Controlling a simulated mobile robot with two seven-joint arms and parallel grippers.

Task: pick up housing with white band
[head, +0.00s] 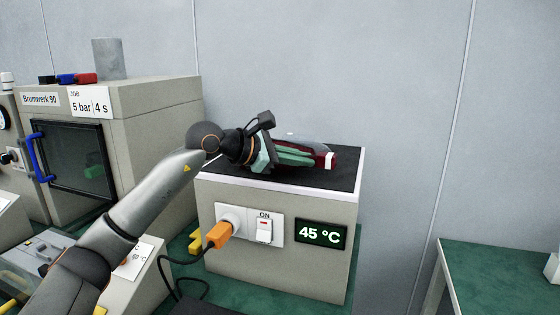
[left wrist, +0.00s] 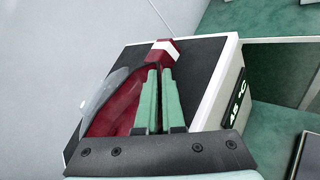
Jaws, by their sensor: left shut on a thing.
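The housing with white band is a dark red, elongated part (head: 325,155) on the black top of the heating box (head: 225,173). Its white band (left wrist: 168,46) is at the narrow far end, and a clear greyish lens-like side shows in the left wrist view. My left gripper (head: 308,157) reaches in from the left, low over the box top. Its two green fingers lie close together along the red housing (left wrist: 112,112) and are shut on it. The fingers and wrist hide part of the housing. I cannot tell whether it touches the top. My right gripper is not in view.
The box shows 45 °C (head: 321,234), an ON switch (head: 264,230) and an orange plug (head: 219,235) with a black cable. A beige machine with a dark door (head: 80,160) stands left. A green table (head: 500,275) is at the right. The wall is close behind.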

